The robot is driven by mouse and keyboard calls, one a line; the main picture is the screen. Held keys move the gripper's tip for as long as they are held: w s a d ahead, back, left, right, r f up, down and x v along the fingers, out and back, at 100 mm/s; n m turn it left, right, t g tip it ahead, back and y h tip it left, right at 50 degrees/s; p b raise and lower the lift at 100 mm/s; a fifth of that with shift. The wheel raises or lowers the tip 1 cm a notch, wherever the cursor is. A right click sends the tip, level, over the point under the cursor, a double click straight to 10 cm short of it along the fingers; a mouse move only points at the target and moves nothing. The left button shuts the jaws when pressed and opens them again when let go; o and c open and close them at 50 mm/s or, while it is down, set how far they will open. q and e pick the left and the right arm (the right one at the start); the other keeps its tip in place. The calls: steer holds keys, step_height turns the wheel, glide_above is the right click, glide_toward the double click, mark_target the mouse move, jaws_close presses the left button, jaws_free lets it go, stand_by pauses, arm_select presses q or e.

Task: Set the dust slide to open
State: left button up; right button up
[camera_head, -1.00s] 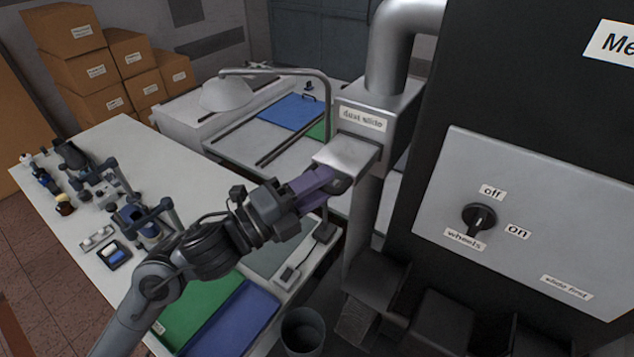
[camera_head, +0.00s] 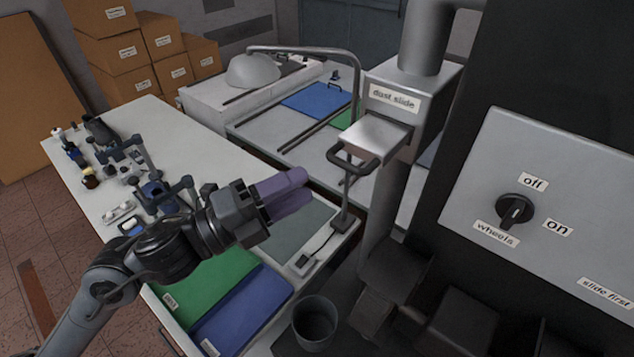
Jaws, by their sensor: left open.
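The dust slide (camera_head: 378,136) is a grey metal plate sticking out to the left from a metal box on the duct, below a "dust slide" label (camera_head: 394,98). A dark loop handle (camera_head: 352,160) is at its outer end. My left gripper (camera_head: 296,190), with purple fingers, is to the left of the handle and a little lower in the picture. It is apart from the handle and empty. The fingers overlap from this angle, so the gap between them is hard to see. My right gripper is not in view.
A black machine with a panel (camera_head: 560,190) stands at the right; its knob (camera_head: 514,210) has "off" and "on" labels. A white bench (camera_head: 180,150) with tools is at the left. A bin (camera_head: 314,322) stands below. A lamp arm (camera_head: 310,52) arches behind the slide.

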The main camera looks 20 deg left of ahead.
arm_select(q)
steer(key=shift+v, duration=0.95)
steer(key=shift+f, duration=0.1)
steer(key=s+f+n+y, duration=0.2)
steer(key=f+n+y, duration=0.2)
steer(key=f+n, duration=0.55)
steer(key=s+f+n+y, duration=0.3)
steer(key=f+n+y, duration=0.15)
steer(key=f, duration=1.05)
steer(key=s+a+f+n+g+y, duration=0.2)
steer(key=s+f+n+g, duration=0.4)
steer(key=s+f, duration=0.1)
steer(key=s+a+f+n+g+y, duration=0.25)
steer(key=s+f+n+g, duration=0.25)
steer(key=s+f, duration=0.25)
step_height(320, 180, up, 12)
steer(key=p, duration=1.2)
steer(key=shift+w, duration=0.15)
